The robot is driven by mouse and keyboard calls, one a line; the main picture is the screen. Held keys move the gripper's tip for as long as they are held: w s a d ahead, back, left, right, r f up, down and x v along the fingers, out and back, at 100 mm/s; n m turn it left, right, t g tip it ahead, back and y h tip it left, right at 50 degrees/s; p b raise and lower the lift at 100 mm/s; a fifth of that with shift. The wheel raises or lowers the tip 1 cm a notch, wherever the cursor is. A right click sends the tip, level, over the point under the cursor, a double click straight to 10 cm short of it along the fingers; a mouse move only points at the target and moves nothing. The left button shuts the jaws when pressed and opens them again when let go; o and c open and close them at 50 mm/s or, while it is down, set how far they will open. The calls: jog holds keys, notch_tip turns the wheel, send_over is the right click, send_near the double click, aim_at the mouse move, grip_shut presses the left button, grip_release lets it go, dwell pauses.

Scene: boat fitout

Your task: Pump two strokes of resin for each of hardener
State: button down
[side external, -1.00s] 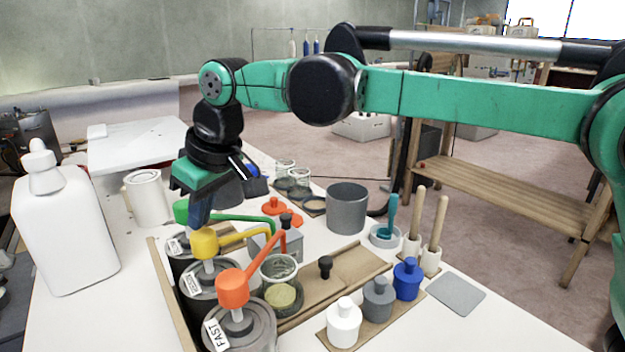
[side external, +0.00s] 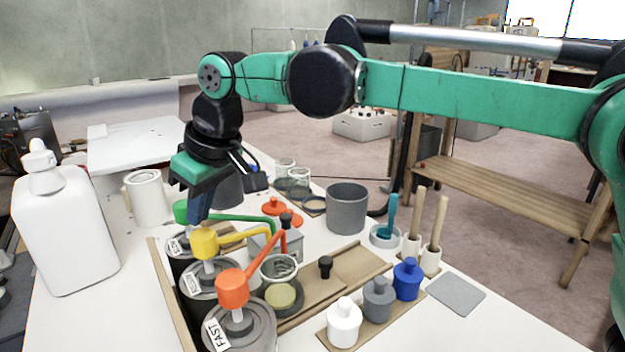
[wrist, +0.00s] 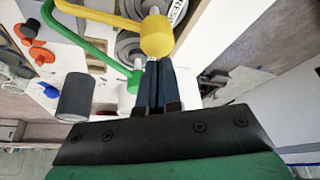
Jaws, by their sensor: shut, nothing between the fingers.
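Three pump containers stand in a row. The front one has an orange pump head (side external: 232,288) and a FAST label. The middle one has a yellow pump head (side external: 204,243); its label shows as "RES…" in the wrist view, where the yellow head (wrist: 157,36) sits just beyond my fingertips. The rear one has a green pump head (side external: 181,210), partly behind my fingers; the green spout (wrist: 75,38) runs left in the wrist view. My gripper (side external: 197,222) is shut and empty, pointing down just above the yellow head; I cannot tell whether it touches. A glass jar with yellowish contents (side external: 284,296) stands near the orange spout.
A white jug (side external: 65,230) and a white mug (side external: 148,198) stand at left. A grey cup (side external: 347,208), a wooden tray (side external: 360,262) and white, grey and blue bottles (side external: 407,279) are at right. A grey pad (side external: 456,294) lies near the table edge.

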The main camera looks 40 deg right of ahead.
aim_at(204, 234)
jog(key=shift+f, duration=1.95)
jog(key=shift+r, duration=2.15)
jog(key=shift+f, duration=0.15)
jog(key=shift+f, duration=2.05)
jog(key=shift+r, duration=2.2)
